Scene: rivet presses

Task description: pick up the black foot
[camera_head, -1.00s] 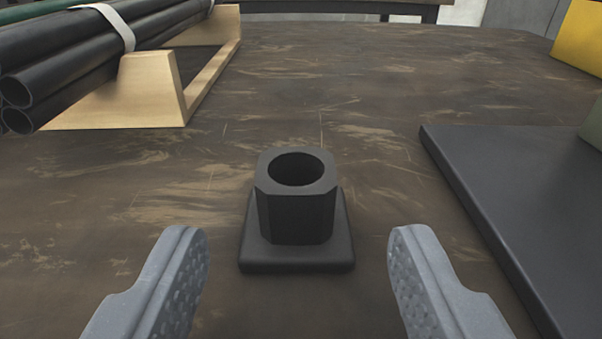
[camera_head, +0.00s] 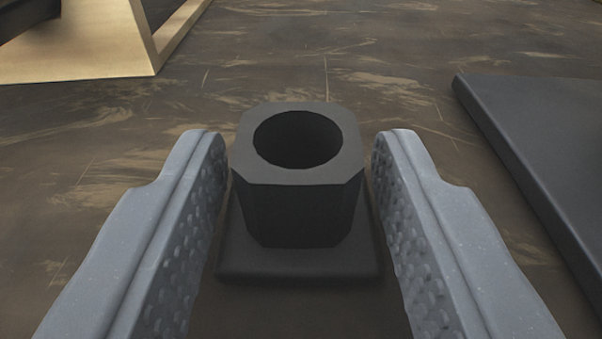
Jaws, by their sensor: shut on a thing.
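The black foot (camera_head: 298,210) stands upright on the worn brown table, in the middle of the view. It has a square flat base and an upright collar with cut corners and a round open hole on top. My gripper (camera_head: 299,165) has one grey, dimpled finger on each side of the collar. The fingers are shut on the foot, though narrow gaps seem to show beside the collar from this angle. The foot's base looks to be resting on the table. The lower rear side of the foot is hidden from me.
A dark flat plate (camera_head: 540,150) lies on the table to the right. A light wooden rack (camera_head: 80,45) stands at the upper left. The table (camera_head: 330,65) beyond the foot is clear.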

